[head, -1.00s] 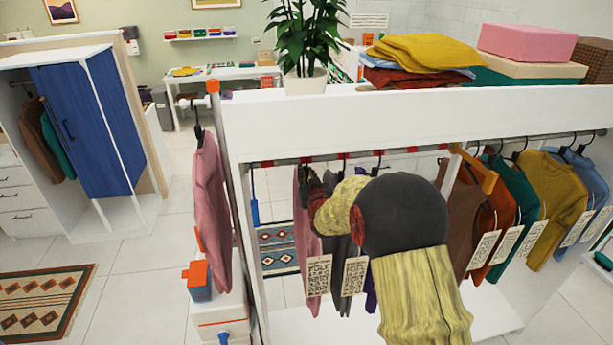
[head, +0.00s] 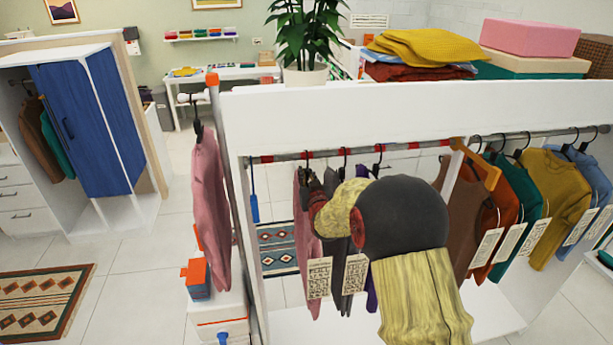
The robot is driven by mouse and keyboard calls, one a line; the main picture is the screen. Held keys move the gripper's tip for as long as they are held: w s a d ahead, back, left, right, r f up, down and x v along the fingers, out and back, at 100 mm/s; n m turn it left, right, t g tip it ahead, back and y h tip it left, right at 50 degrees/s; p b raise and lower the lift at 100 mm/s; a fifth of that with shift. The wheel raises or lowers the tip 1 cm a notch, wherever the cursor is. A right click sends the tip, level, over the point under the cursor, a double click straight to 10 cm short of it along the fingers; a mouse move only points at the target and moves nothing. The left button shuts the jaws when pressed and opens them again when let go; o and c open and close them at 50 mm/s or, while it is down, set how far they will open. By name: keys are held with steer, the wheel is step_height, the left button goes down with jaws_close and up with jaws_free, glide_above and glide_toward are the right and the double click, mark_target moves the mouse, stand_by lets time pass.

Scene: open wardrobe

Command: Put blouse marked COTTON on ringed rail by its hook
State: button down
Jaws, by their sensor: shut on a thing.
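The ringed rail (head: 282,157) is the left part of the wardrobe rail, banded in red and grey. A pink blouse (head: 307,250) with a printed tag (head: 319,278) hangs upright at its left end, its black hook (head: 307,158) at rail height. My gripper (head: 313,188) is at the top of this blouse, just below the rail, and appears shut on its hanger. My wrist hides part of the fingers. Beside it are a dark garment (head: 337,240) with a tag and a purple one (head: 371,290), mostly hidden by my arm. The tag print is too small to read.
Another pink garment (head: 210,200) hangs outside the left post. A plant (head: 305,40) and folded clothes (head: 425,48) sit on top. The rail's left end is free.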

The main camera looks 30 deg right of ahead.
steer(key=shift+f+b, duration=0.8)
steer(key=shift+b, duration=0.15)
stand_by(0.7)
steer(key=c, duration=1.7)
jaws_free()
steer(key=shift+s, duration=0.1)
steer(key=v, duration=1.2)
steer(key=s+a+f+n+g+y+b, duration=0.1)
steer(key=s+a+f+g+b, duration=0.1)
steer(key=s+a, duration=0.4)
steer(key=s+a+f+n+g+y+b, duration=0.1)
steer(key=s+a+g+b, duration=0.3)
steer(key=s, duration=1.3)
steer(key=s+a+f+n+g+y+b, duration=0.1)
steer(key=s+a+f+g+y+b, duration=0.1)
steer(key=s+a, duration=0.6)
steer(key=shift+s+f+g+y+b, duration=0.1)
steer(key=shift+s+f+g+b, duration=0.1)
steer(key=shift+s+g, duration=0.4)
steer(key=shift+s+f+g+y+b, duration=0.15)
steer(key=shift+s+g, duration=0.2)
steer(key=shift+s, duration=0.55)
steer(key=shift+s+f+g+y+b, duration=0.1)
steer(key=shift+s+f+g+b, duration=0.1)
steer(key=shift+s+g, duration=0.4)
steer(key=shift+s, duration=0.1)
